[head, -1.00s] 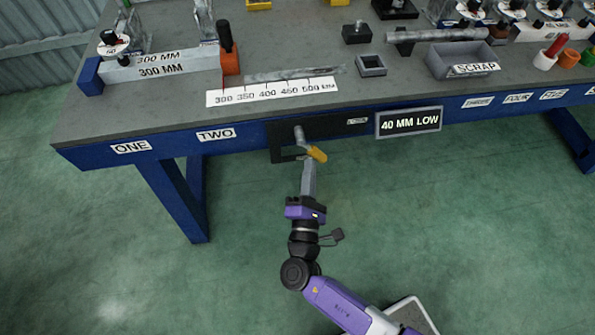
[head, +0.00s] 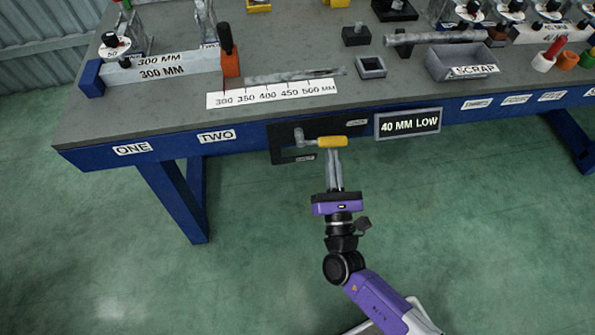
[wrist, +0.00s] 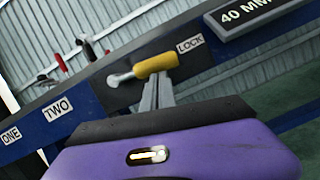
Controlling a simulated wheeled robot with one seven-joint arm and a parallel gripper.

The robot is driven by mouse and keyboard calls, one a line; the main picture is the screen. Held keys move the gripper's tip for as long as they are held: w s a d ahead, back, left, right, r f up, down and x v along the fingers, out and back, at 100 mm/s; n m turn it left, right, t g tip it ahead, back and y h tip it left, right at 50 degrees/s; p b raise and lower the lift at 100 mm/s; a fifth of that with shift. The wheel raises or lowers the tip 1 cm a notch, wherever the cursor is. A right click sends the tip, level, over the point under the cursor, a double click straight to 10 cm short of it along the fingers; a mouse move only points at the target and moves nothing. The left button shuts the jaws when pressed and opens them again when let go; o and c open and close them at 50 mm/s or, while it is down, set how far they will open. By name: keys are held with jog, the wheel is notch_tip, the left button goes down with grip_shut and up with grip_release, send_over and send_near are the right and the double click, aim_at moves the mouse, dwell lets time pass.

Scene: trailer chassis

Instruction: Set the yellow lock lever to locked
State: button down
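The lock lever has a grey pivot and arm and a yellow handle (head: 331,142). It is on a black panel (head: 280,143) on the bench's front. The handle lies about level, pointing right, just below and left of the LOCK label (head: 356,122). In the wrist view the yellow handle (wrist: 155,64) points toward the LOCK label (wrist: 190,43). My gripper (head: 334,153) is below the handle, its fingers close together with nothing seen between them. In the wrist view the fingertips (wrist: 158,82) meet the handle's underside; the exact contact is hidden.
A second small label (head: 306,158) at the panel's lower edge is too small to read. A "40 MM LOW" sign (head: 408,123) stands just right of the panel. The bench edge is above my gripper, and the floor below is clear.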

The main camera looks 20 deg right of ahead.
jog(key=shift+d+r, duration=0.25)
jog(key=shift+r, duration=0.2)
jog(key=shift+d+r, duration=0.1)
jog(key=shift+r, duration=0.05)
dwell(0.3)
